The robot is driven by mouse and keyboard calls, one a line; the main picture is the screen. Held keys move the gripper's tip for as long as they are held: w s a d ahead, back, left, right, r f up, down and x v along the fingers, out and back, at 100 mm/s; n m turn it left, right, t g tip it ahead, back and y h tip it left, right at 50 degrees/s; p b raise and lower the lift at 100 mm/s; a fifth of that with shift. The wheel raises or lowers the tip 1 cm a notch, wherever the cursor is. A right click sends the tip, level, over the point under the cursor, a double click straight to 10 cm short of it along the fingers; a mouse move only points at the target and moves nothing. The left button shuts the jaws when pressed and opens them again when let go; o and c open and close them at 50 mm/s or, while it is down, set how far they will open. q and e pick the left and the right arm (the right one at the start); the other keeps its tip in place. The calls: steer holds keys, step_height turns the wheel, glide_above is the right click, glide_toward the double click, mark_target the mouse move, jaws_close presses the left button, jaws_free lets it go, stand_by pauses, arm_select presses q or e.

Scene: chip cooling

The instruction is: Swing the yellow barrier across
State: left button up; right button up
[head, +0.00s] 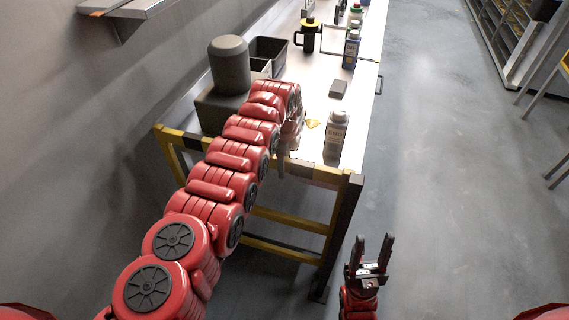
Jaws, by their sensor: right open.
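A bar with yellow and black bands (325,174) runs along the near end of the workbench; I cannot tell whether it is the barrier or part of the bench frame. My red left arm reaches across it from the lower left. My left gripper (291,137) is at this near end, mostly hidden by the arm, and its jaws cannot be made out. A small yellow piece (312,124) lies just right of it. My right gripper (372,247) is open and empty, fingers apart, over the floor right of the bench.
Shelving (510,40) stands far right.

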arm_select(q)
jaws_close()
stand_by(1.2)
